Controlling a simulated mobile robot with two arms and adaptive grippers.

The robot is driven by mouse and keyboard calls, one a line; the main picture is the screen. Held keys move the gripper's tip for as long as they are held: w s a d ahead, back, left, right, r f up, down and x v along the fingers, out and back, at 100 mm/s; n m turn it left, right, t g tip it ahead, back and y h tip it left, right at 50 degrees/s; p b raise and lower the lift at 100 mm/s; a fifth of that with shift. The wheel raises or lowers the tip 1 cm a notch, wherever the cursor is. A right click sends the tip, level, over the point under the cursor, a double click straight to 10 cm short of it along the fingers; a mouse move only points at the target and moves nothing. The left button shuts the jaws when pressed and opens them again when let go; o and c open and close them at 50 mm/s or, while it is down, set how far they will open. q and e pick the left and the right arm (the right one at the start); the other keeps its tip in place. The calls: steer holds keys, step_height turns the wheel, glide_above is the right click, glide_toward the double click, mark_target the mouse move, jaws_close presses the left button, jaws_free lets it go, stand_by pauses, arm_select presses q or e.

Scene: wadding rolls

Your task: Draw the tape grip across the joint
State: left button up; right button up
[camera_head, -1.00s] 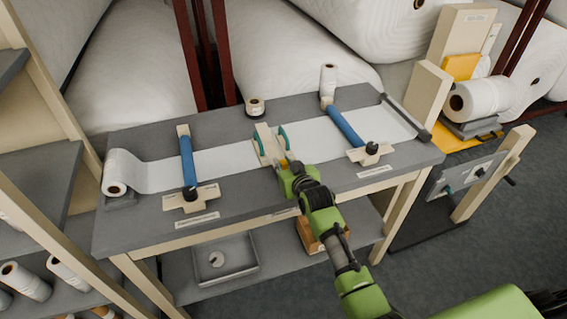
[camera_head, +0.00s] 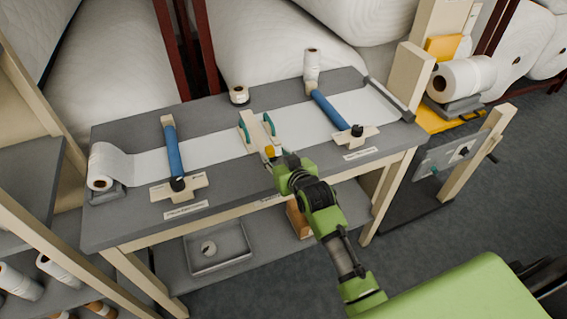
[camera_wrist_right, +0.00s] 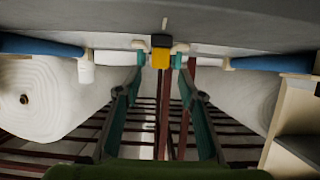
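A white wadding strip (camera_head: 222,149) runs across the grey bench. A beige fixture (camera_head: 256,136) crosses it near the middle, with a teal piece along each side. A small yellow piece (camera_head: 270,151) sits at the fixture's near end; in the right wrist view it is a yellow block (camera_wrist_right: 161,60) with a black top. My right gripper (camera_wrist_right: 158,62) has its fingers apart, one on each side of this block, with narrow gaps visible. In the head view the right arm reaches it from the front. The joint under the fixture is hidden. My left gripper is not in view.
Blue rollers (camera_head: 172,150) and (camera_head: 330,109) cross the strip on both sides. A wadding roll (camera_head: 107,166) feeds from the left. Small rolls (camera_head: 239,94) and (camera_head: 312,66) stand at the bench's back. A grey tray (camera_head: 218,247) is on the lower shelf.

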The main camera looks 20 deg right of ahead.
steer(key=v, duration=0.6)
steer(key=shift+s, duration=0.1)
stand_by(0.3)
